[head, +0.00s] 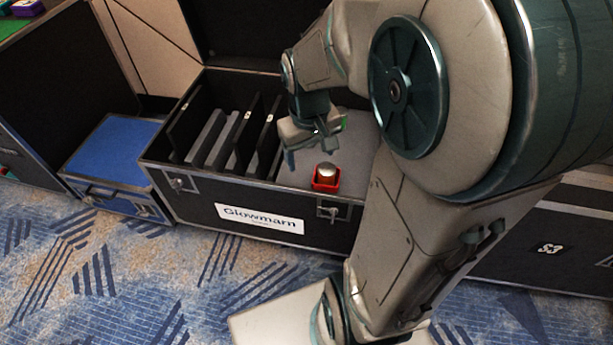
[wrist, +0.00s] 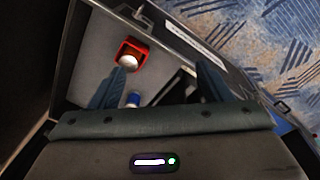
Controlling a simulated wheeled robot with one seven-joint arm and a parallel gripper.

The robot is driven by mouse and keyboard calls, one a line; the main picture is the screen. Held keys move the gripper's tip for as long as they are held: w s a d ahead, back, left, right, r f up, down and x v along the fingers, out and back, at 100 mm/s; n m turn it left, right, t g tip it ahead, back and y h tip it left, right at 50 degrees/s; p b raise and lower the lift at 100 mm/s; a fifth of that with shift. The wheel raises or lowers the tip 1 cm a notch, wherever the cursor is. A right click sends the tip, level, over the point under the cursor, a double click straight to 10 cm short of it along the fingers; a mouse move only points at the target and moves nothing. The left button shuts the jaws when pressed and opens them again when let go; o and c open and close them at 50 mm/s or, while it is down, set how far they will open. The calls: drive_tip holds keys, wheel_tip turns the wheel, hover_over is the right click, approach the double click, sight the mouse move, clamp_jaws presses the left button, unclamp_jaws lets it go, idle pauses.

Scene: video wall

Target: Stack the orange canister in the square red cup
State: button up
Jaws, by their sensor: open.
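A square red cup (head: 326,187) stands on the grey floor of the open case's right compartment. It also shows in the wrist view (wrist: 120,58). A rounded thing with a silvery top (head: 327,169) sits in the cup; it shows there in the wrist view too (wrist: 129,61). Its sides are mostly hidden, so I cannot tell whether it is the orange canister. No clearly orange body shows elsewhere. My gripper (head: 306,150) is open and empty, above and behind the cup in the head view. In the wrist view its fingers (wrist: 162,70) are apart, with the cup beyond the left fingertip.
A small blue object (wrist: 133,99) is beside the left finger in the wrist view. The black case (head: 190,196) has upright dividers on its left side and raised walls. A lower blue-topped case (head: 115,145) stands to its left. Patterned carpet lies in front.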

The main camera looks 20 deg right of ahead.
drive_tip(key=s+a+r, duration=0.2)
drive_tip(key=s+a, duration=0.2)
drive_tip(key=s, duration=0.4)
drive_tip(key=shift+m+y, duration=0.4)
drive_tip(key=shift+w, duration=0.1)
wheel_tip(320, 180, up, 29)
drive_tip(key=t+p, duration=0.2)
drive_tip(key=p, duration=2.4)
drive_tip(key=shift+f, duration=0.1)
